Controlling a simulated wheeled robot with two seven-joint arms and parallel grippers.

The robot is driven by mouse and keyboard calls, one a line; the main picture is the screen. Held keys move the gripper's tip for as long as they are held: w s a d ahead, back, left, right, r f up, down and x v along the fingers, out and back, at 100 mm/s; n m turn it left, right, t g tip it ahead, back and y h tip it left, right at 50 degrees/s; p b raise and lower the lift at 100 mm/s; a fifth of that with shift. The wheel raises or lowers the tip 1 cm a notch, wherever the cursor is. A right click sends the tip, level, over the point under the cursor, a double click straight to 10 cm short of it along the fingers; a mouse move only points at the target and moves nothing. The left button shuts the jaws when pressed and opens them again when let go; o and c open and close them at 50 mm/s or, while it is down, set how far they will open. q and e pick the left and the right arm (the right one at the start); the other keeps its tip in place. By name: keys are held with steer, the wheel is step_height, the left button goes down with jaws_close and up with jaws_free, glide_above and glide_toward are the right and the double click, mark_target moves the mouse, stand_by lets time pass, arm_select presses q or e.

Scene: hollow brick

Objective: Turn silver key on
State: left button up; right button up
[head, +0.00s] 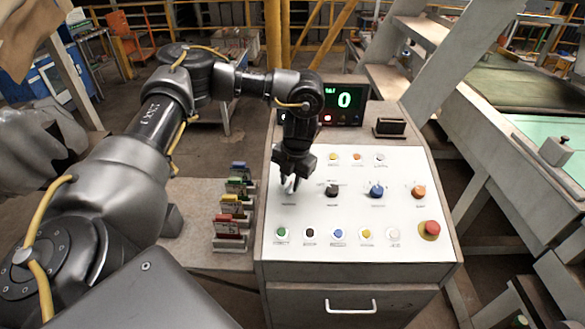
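The white control panel (310,214) has a row of rotary switches across its middle. At the left end of that row, a small pale silver key (290,186) shows under my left gripper (290,181), which points straight down over it. The dark fingertips are around the key or just above it and partly hide it. I cannot tell whether they touch it or which way the key is turned. My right gripper is out of view.
Black (332,190), blue (376,191) and orange (418,192) switches continue the row. A red emergency button (431,229) sits at the lower right. Colored cards (229,224) stand in holders at left.

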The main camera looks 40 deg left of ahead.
arm_select(q)
step_height(320, 180, up, 10)
steer(key=d+b, duration=0.1)
steer(key=shift+d+f+b, duration=0.2)
steer(key=shift+b, duration=0.2)
stand_by(0.3)
